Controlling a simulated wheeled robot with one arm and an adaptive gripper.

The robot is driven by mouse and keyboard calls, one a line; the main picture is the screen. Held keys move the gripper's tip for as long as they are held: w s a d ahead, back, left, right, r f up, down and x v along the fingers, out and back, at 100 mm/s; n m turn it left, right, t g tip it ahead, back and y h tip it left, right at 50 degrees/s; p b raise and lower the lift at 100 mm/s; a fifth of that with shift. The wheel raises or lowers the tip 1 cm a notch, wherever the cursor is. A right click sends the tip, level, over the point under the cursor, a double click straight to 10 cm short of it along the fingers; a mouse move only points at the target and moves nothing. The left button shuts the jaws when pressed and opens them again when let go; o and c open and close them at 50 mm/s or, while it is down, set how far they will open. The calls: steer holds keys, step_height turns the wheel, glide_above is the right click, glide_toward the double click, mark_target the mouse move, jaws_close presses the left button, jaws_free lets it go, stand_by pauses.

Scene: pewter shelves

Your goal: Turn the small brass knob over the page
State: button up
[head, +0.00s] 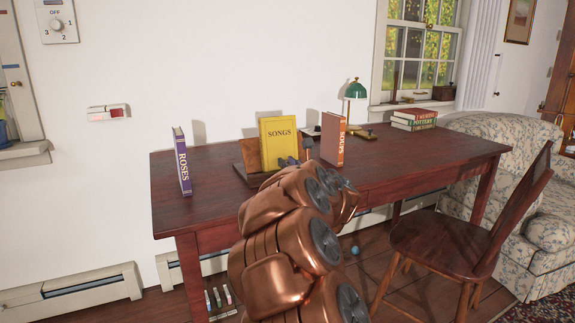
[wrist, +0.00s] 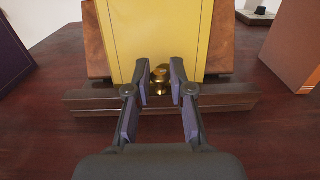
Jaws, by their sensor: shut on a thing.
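A yellow book titled SONGS (head: 279,144) leans upright on a wooden book stand (head: 250,155) on the desk; the book (wrist: 158,30) and the stand's ledge (wrist: 90,104) also show in the wrist view. A small brass knob (wrist: 160,88) is at the lower edge of the book, just above the ledge. My gripper (wrist: 162,80) is shut on the knob, one finger on each side, and partly hides it. In the head view, my gripper (head: 289,163) is in front of the book's lower part, and the knob is hidden there. I see a book cover, no open page.
A purple ROSES book (head: 183,162) stands left on the dark red desk (head: 400,158). An orange SOUPS book (head: 334,138) stands close to the right of the stand. Behind are a green lamp (head: 355,90) and stacked books (head: 414,118). A wooden chair (head: 440,242) stands at right.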

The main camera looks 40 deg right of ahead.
jaws_close()
steer(key=shift+w+a+f+m+h+b, duration=0.1)
steer(key=shift+f+m+h+b, duration=0.4)
steer(key=shift+b, duration=0.7)
steer(key=shift+a+r+m+g+h+b, duration=0.1)
steer(key=shift+r+m+g+h+b, duration=0.3)
steer(key=shift+h+b, duration=0.45)
steer(key=shift+f+m+g+h+b, duration=0.1)
steer(key=shift+m+g+h+b, duration=0.4)
steer(key=shift+g+h+b, duration=0.25)
